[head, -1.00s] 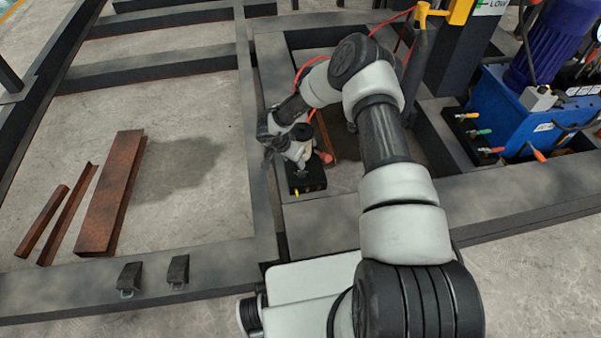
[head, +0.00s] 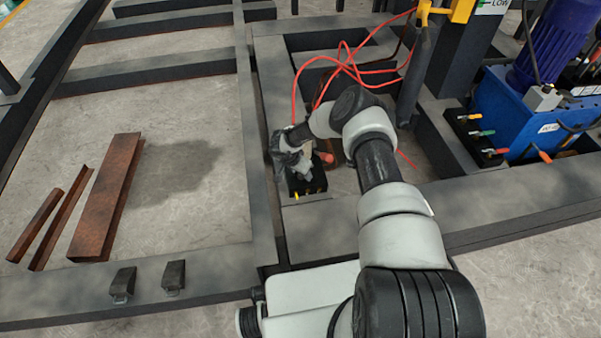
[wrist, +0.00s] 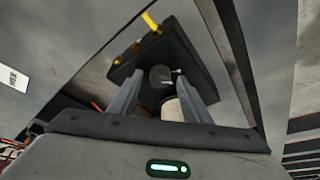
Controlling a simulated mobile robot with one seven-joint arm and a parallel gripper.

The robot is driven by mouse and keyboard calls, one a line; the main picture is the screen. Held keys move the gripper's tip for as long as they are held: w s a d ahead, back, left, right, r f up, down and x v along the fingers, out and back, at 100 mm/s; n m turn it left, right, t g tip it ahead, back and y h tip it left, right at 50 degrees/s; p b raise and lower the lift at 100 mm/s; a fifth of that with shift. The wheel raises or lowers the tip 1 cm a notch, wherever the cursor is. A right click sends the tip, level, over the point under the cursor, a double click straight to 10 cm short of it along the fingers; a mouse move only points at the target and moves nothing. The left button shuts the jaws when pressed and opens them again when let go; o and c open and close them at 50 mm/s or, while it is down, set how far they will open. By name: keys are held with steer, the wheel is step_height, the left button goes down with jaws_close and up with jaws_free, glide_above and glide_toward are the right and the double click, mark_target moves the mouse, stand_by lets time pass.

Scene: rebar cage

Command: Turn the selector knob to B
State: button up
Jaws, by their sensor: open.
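The dark control box (head: 312,187) stands on the steel frame, partly covered by my arm in the head view. In the wrist view the box (wrist: 187,50) fills the upper middle, and a dark round knob (wrist: 160,75) with a small pale mark at its right side sits on its face. My gripper (wrist: 162,80) is open, with one finger on each side of the knob. I cannot tell whether the fingers touch it. In the head view my gripper (head: 300,172) is over the box. The knob's position letters are not readable.
A red round part (head: 327,158) and a yellow part (head: 296,195) show at the box. Red hoses (head: 345,65) loop behind my arm. A blue power unit (head: 520,115) stands at the right. Rusty steel pieces (head: 105,200) lie on the floor at the left.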

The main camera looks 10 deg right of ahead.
steer(key=c, duration=1)
steer(key=shift+c, duration=0.2)
steer(key=shift+m, duration=0.4)
steer(key=m, duration=0.2)
steer(key=m+g, duration=0.1)
steer(key=shift+w+a+m+g+h, duration=0.15)
steer(key=shift+m+g+h, duration=0.15)
steer(key=shift+m+h, duration=0.1)
steer(key=shift+w+m+g, duration=0.1)
steer(key=shift+m+g, duration=0.6)
steer(key=shift+m, duration=1.3)
steer(key=o, duration=1)
steer(key=shift+o, duration=0.2)
